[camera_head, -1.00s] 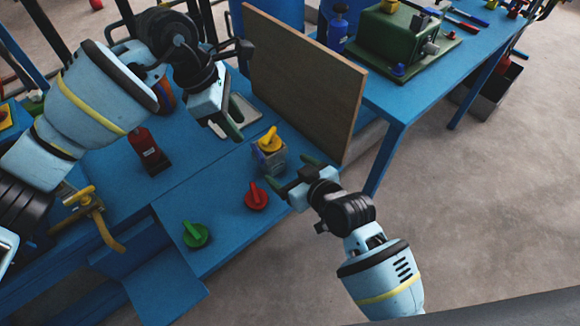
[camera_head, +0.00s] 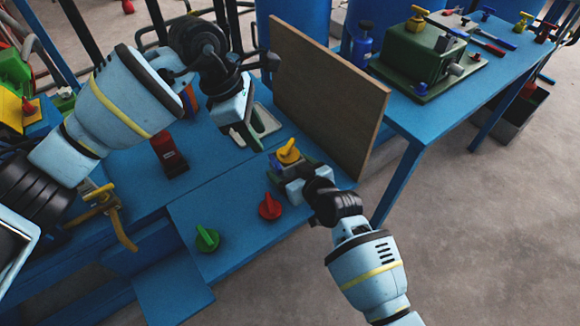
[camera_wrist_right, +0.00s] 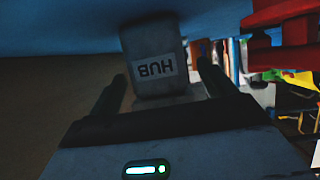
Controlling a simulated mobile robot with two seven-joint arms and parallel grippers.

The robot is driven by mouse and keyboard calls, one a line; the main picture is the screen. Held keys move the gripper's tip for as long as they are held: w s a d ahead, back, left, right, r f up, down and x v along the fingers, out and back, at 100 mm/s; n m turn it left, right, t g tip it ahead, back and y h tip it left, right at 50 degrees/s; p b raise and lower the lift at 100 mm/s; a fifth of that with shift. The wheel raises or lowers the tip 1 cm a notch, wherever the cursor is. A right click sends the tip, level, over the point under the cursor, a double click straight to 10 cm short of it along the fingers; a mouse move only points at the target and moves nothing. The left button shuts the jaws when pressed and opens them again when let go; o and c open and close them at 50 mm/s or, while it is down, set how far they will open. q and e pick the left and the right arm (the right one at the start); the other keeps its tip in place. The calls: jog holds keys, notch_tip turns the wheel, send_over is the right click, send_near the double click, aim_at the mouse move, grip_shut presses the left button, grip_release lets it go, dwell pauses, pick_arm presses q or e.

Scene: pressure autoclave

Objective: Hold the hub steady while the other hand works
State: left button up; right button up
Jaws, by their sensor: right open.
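The hub (camera_wrist_right: 155,62) is a grey block with a HUB label, upside down in the right wrist view. In the head view the hub (camera_head: 285,164) sits near the bench's right edge with a yellow knob (camera_head: 288,151) above it. My right gripper (camera_head: 291,174) is open beside the hub. In the right wrist view its fingers (camera_wrist_right: 163,76) are on either side of the block; contact is not clear. My left gripper (camera_head: 256,136) hangs over the bench, up and left of the hub and apart from it. Its finger gap is not clear.
A red knob (camera_head: 270,207) and a green knob (camera_head: 207,239) are on the blue bench (camera_head: 235,215). A brown board (camera_head: 328,95) stands upright behind the hub. A second blue table (camera_head: 425,120) holds a green machine (camera_head: 425,58).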

jog(key=shift+w+a+f, duration=0.1)
jog(key=shift+w+a, duration=0.1)
jog(key=shift+w, duration=0.1)
